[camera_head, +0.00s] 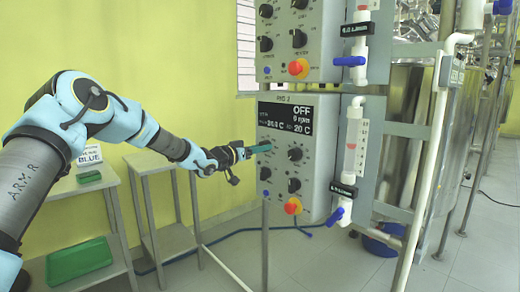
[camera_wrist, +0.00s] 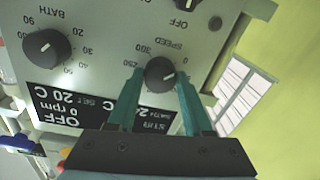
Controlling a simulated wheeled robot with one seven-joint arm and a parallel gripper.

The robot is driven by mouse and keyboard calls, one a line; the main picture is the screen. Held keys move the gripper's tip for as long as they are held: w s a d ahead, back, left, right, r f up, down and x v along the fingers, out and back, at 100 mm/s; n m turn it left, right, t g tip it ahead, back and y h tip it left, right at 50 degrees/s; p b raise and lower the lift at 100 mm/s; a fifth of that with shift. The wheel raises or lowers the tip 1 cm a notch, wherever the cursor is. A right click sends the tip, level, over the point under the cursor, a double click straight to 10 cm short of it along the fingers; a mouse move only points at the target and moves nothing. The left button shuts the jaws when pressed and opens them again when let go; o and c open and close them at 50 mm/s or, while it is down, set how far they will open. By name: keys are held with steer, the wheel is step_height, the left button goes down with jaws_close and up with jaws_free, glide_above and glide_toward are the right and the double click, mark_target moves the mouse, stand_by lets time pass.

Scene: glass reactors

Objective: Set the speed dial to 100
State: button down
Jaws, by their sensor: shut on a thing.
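The speed dial (camera_wrist: 160,72) is a round black knob on the grey panel, with "SPEED" and a number scale around it. It appears upside down in the wrist view. My gripper (camera_wrist: 163,80) has its two teal fingers on either side of the dial, shut on it. In the head view my gripper (camera_head: 262,148) reaches the left part of the lower control box (camera_head: 318,158), and its fingers hide the dial. The dial's exact pointer setting is hard to read. The display (camera_head: 286,117) shows OFF, 0 rpm and SET 20 C.
The bath dial (camera_wrist: 47,47) is beside the speed dial. A red knob (camera_head: 293,206) sits low on the box. A similar box (camera_head: 300,40) is above. White piping with blue valves (camera_head: 339,215) stands right. A metal table (camera_head: 100,245) with a green tray is left.

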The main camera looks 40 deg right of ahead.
steer(key=shift+f+m+b, duration=0.15)
steer(key=shift+m+b, duration=0.25)
steer(key=shift+b, duration=0.15)
steer(key=shift+w+m+g+h+b, duration=0.1)
steer(key=shift+m+g+h+b, duration=0.2)
steer(key=shift+m+b, duration=8.2)
steer(key=shift+m, duration=0.4)
steer(key=shift+c, duration=1.6)
jaws_free()
steer(key=shift+a, duration=0.1)
